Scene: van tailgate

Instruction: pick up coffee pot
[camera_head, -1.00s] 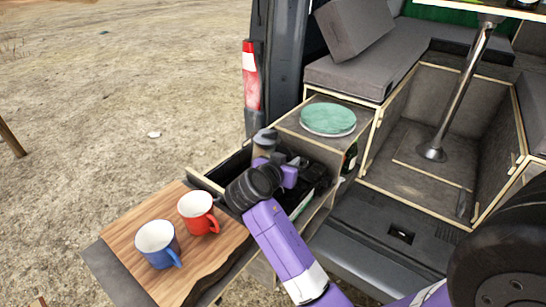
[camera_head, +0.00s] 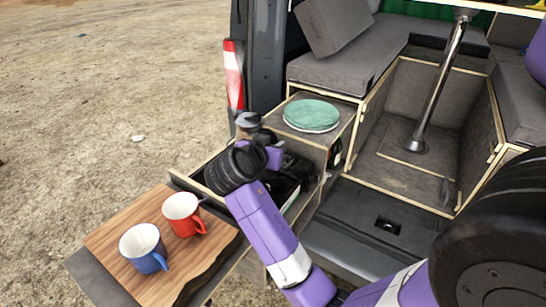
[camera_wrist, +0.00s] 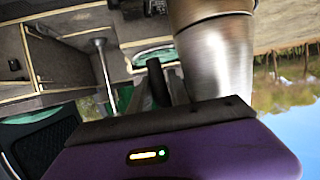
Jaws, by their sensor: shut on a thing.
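The coffee pot (camera_head: 247,121) is a grey metal pot with a dark upper part, seen small above the open drawer in the head view. In the wrist view its shiny metal body (camera_wrist: 216,55) fills the upper middle, close to the camera. My gripper (camera_head: 260,138) is shut on the pot and holds it over the drawer's far end. My wrist hides part of the pot and drawer, so I cannot see the exact grip.
A wooden board (camera_head: 115,245) at the drawer's near end carries a red mug (camera_head: 181,212) and a blue mug (camera_head: 141,246). A green-topped plate stack (camera_head: 311,115) sits on the cabinet beside the drawer. A metal table post (camera_head: 437,85) stands inside the van.

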